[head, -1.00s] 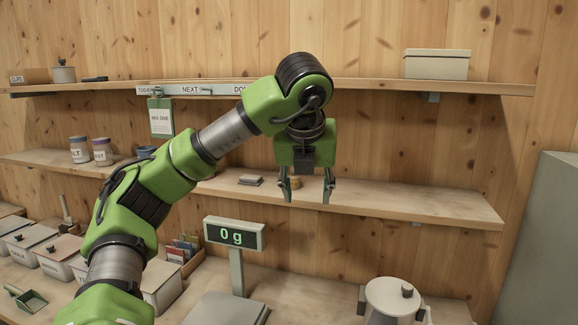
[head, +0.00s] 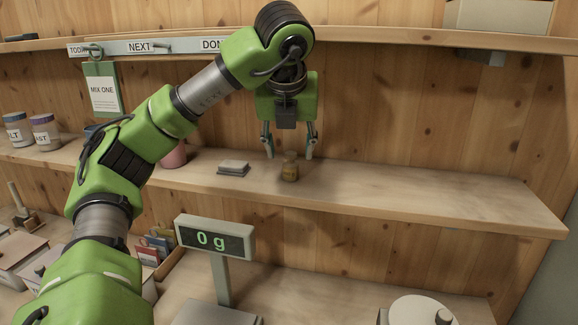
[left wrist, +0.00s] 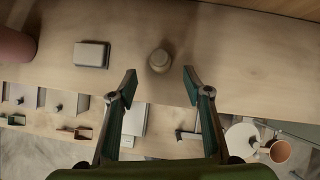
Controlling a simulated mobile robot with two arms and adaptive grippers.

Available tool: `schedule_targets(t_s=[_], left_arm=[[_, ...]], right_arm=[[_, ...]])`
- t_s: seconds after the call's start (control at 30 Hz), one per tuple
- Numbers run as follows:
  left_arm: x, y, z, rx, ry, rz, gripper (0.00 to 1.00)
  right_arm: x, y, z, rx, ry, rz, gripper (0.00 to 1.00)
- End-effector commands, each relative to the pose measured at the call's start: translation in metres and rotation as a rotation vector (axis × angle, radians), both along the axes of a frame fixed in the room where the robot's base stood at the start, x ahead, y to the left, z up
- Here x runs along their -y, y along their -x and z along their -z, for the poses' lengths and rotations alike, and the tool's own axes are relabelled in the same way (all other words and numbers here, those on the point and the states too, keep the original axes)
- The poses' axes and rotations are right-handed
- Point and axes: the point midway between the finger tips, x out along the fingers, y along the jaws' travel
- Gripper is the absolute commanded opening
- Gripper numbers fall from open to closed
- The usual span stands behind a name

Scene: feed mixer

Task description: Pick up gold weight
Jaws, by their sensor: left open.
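The gold weight (head: 290,169) is a small brass-coloured knobbed cylinder standing upright on the middle shelf. In the left wrist view the weight (left wrist: 159,61) is seen from above, beyond the fingertips and roughly centred between them. My left gripper (head: 289,154) points down over the shelf with its two fingers spread and empty. Its fingertips are a little above the weight in the head view, and the gripper also shows in the left wrist view (left wrist: 159,74). The weight is not between the fingers. My right gripper is not in view.
A grey flat block (head: 233,168) lies on the shelf left of the weight, with a pink container (head: 173,155) farther left. The scale display (head: 214,239) reads 0 g below. The shelf (head: 430,195) is clear to the right.

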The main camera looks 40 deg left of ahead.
Motion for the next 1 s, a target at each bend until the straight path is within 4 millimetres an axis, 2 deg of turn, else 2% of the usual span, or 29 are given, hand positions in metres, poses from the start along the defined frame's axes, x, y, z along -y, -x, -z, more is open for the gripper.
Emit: schedule_targets(t_s=[0.1, 0.27, 0.6, 0.87, 0.9, 1.0], left_arm=[[-0.004, -0.004, 0.012, -0.004, 0.002, -0.002, 0.45], [-0.007, -0.008, 0.017, -0.002, 0.000, -0.002, 0.45], [-0.023, -0.025, 0.052, -0.003, 0.000, -0.002, 0.45], [-0.024, -0.028, 0.057, 0.000, 0.000, -0.001, 0.45], [-0.024, -0.028, 0.057, 0.000, 0.000, -0.001, 0.43], [-0.024, -0.028, 0.057, 0.000, 0.000, -0.001, 0.17]], right_arm=[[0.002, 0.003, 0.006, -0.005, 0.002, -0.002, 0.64], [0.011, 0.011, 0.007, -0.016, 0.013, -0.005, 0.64], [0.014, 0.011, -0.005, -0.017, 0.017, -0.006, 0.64], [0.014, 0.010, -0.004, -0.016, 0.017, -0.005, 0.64], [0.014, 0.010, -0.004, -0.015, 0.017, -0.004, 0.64], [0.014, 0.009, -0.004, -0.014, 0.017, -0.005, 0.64]])
